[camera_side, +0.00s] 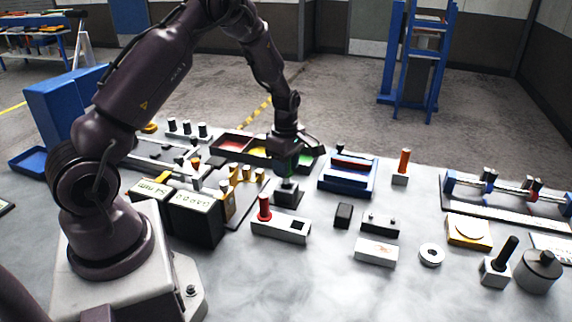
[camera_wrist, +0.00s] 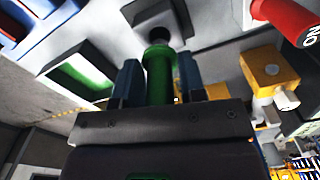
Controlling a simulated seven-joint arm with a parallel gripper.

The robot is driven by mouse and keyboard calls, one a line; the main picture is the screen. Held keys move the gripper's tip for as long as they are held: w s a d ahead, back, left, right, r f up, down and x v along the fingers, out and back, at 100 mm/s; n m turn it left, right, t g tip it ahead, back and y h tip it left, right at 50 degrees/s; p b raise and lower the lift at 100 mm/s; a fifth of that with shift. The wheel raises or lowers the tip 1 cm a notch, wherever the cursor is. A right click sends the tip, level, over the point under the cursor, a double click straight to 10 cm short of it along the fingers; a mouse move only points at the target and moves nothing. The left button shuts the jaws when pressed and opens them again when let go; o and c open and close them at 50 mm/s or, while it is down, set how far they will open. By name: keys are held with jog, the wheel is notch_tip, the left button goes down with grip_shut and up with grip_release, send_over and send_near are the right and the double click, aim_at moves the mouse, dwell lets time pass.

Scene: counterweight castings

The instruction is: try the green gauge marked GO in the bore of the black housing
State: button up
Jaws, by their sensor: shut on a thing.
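My gripper (camera_side: 290,162) points down over the black housing (camera_side: 288,196) near the middle of the bench. It is shut on the green gauge, which shows between the blue fingers in the wrist view (camera_wrist: 159,78) and as a small green patch in the side view. The housing also shows in the wrist view (camera_wrist: 150,12), just beyond the gauge's end. The gauge is roughly in line with a dark round spot there, which looks like the bore. I cannot tell whether its tip is inside or just above. The GO mark is not visible.
A red gauge (camera_side: 264,207) stands in a pale block (camera_side: 281,230) in front of the housing. A blue fixture (camera_side: 347,176) is to the right, yellow-topped posts (camera_side: 246,173) to the left. A tray with coloured compartments (camera_side: 232,143) lies behind.

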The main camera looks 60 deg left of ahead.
aim_at(286, 182)
jog(key=shift+f, duration=2.1)
dwell(1.9)
jog(key=shift+r, duration=0.1)
jog(key=shift+r, duration=1.8)
jog(key=shift+r, duration=2.5)
